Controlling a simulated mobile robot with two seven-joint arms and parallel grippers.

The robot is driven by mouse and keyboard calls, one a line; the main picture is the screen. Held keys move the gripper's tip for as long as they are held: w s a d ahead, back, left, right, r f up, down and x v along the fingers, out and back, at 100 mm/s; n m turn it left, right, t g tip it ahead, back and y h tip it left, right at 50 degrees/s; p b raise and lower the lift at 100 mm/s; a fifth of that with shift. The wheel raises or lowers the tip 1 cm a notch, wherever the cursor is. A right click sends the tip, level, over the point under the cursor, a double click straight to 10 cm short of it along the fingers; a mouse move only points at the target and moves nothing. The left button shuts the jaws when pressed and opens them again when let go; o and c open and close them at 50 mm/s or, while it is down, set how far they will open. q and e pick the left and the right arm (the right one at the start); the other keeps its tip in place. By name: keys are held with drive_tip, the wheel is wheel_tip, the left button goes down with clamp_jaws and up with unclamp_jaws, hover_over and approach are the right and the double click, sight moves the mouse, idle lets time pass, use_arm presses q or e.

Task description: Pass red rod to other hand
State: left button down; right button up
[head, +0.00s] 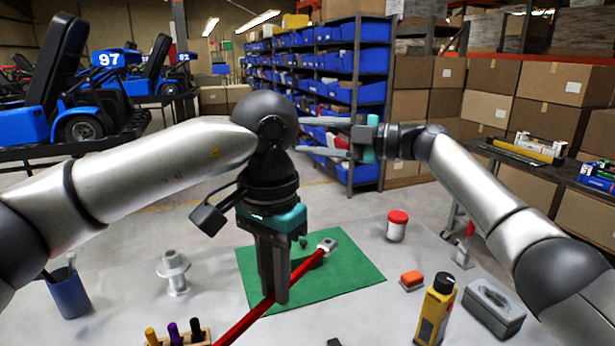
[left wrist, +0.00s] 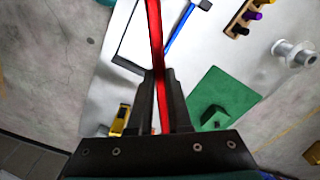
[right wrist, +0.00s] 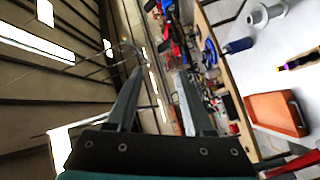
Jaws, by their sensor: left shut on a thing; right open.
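The red rod (head: 298,272) slants across the head view from the bottom edge up to a grey metal end piece (head: 327,245) over the green mat (head: 355,285). My left gripper (head: 268,300) points down and is shut on the rod. In the left wrist view the rod (left wrist: 155,35) runs between the fingers (left wrist: 160,75). My right gripper (head: 303,136) is open and empty, higher up and farther back, its fingers pointing left. It is well apart from the rod. A piece of red rod (right wrist: 297,164) shows at the lower right of the right wrist view.
On the table are a red-lidded jar (head: 397,228), a yellow bottle (head: 435,310), a grey box (head: 494,308), an orange block (head: 411,279), a metal spool (head: 173,272), a blue cup (head: 69,293) and a wooden holder (head: 180,340). Shelving with blue bins (head: 340,60) stands behind.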

drive_tip(key=s+a+n+g+h, duration=0.3)
drive_tip(key=s+a+g, duration=0.2)
drive_tip(key=s+a, duration=0.15)
drive_tip(key=g+h, duration=0.2)
drive_tip(key=h, duration=1.1)
hover_over(308, 259)
wheel_tip(308, 259, down, 2)
wheel_tip(308, 259, down, 12)
drive_tip(key=shift+r, duration=0.15)
clamp_jaws()
use_arm(q)
drive_tip(key=shift+d, duration=0.1)
use_arm(e)
drive_tip(key=shift+w+a, duration=0.1)
